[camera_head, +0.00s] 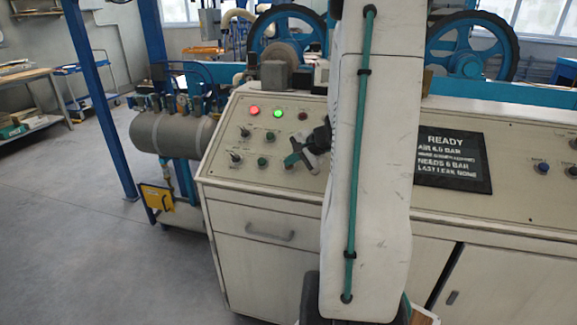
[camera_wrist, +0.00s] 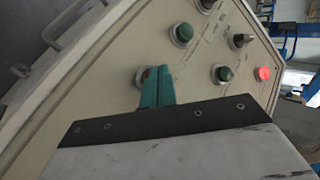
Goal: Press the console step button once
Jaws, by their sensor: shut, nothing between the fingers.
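The console (camera_head: 262,190) has a sloped cream panel with several buttons, knobs and lamps. Their labels are too small to read, so I cannot tell which is the step button. My gripper (camera_head: 291,160) has teal fingers, is shut and empty, and points down at the lower left part of the panel. In the wrist view its fingertips (camera_wrist: 157,72) lie over a round control with a pale ring (camera_wrist: 141,76), mostly hidden behind them. I cannot tell whether they touch it. A green button (camera_head: 262,162) sits left of the fingers in the head view.
A red lamp (camera_head: 254,110) and a green lamp (camera_head: 278,115) glow on the panel. A dark display (camera_head: 452,160) reads READY and AIR 4.6 BAR. A blue button (camera_head: 541,168) is at the right. My arm hides the panel's middle. Open floor (camera_head: 90,230) lies left.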

